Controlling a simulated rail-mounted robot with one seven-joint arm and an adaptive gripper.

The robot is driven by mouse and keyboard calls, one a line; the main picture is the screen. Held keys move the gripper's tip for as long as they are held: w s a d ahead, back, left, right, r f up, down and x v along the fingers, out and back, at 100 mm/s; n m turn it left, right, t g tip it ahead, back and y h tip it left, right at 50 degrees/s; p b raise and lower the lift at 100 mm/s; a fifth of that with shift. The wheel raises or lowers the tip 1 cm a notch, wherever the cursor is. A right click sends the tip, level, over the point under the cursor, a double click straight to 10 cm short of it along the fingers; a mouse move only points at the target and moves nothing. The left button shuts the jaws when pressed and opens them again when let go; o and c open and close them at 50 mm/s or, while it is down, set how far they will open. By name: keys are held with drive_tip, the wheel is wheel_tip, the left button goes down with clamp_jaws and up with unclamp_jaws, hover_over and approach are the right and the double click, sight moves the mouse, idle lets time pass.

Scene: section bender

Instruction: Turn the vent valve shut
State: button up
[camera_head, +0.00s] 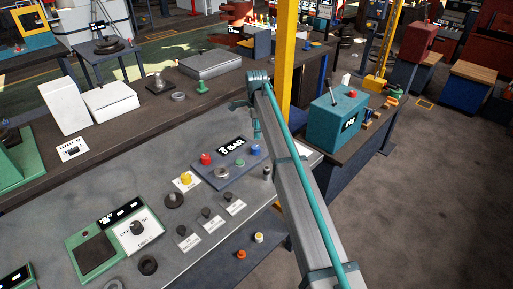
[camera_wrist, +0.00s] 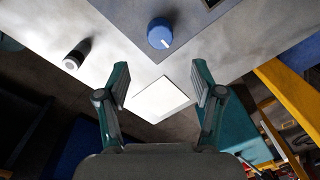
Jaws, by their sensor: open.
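In the head view a blue knob (camera_head: 255,149) sits at the right end of the control panel (camera_head: 213,176), beside a green and a red knob. No label naming the vent valve is readable, so I cannot tell for sure which knob it is. My gripper (camera_wrist: 160,70) is open and empty, its two teal fingers spread wide. The blue knob lies beyond the fingertips, apart from them. A white plate (camera_wrist: 160,101) shows between the fingers.
A dark cylinder with a pale end (camera_wrist: 76,54) stands left of the blue knob in the wrist view. The panel carries a "0 BAR" display (camera_head: 232,147). A yellow post (camera_head: 287,60) and a teal box (camera_head: 337,119) stand close to my arm.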

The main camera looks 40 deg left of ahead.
sight(256, 147)
drive_tip(key=f+p, duration=0.1)
drive_tip(key=f, duration=0.4)
drive_tip(key=f+p, duration=0.2)
drive_tip(key=f, duration=0.3)
drive_tip(key=shift+w+a+f, duration=0.1)
drive_tip(key=shift+w, duration=0.1)
drive_tip(key=shift+c, duration=0.3)
drive_tip(key=c, duration=1.1)
